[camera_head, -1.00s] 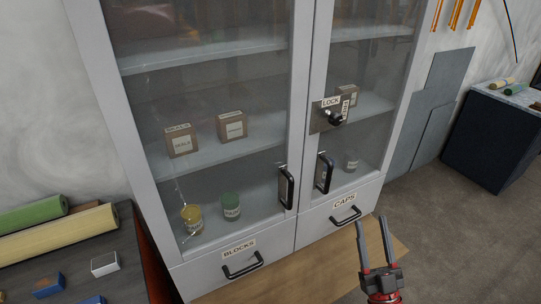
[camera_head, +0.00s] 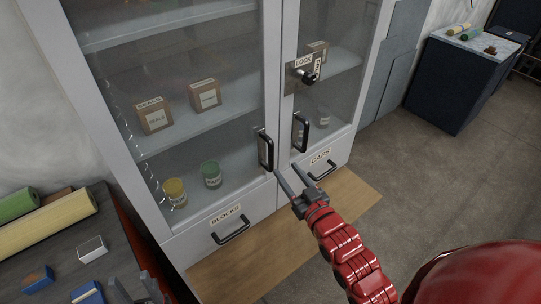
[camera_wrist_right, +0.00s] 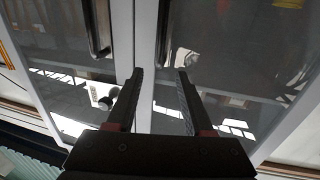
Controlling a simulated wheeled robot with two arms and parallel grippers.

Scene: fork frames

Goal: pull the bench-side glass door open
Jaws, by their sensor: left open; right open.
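The bench-side glass door (camera_head: 185,110) is the left door of the grey cabinet and looks shut. Its black vertical handle (camera_head: 265,150) is near its right edge, and it also shows in the right wrist view (camera_wrist_right: 163,38). My right gripper (camera_head: 287,177) is open and empty, just below and right of that handle. In the right wrist view the open fingers (camera_wrist_right: 160,75) point toward the cabinet, with the handle ahead of the gap and apart from them. My left gripper (camera_head: 140,288) is open at the bottom edge, partly cut off, beside the bench (camera_head: 112,240).
The other glass door has its own handle (camera_head: 300,132) close by and a lock plate (camera_head: 303,73). Drawers with handles (camera_head: 231,230) sit below the doors. A wooden board (camera_head: 240,265) lies before the cabinet. A dark blue cabinet (camera_head: 455,85) stands right; floor between is clear.

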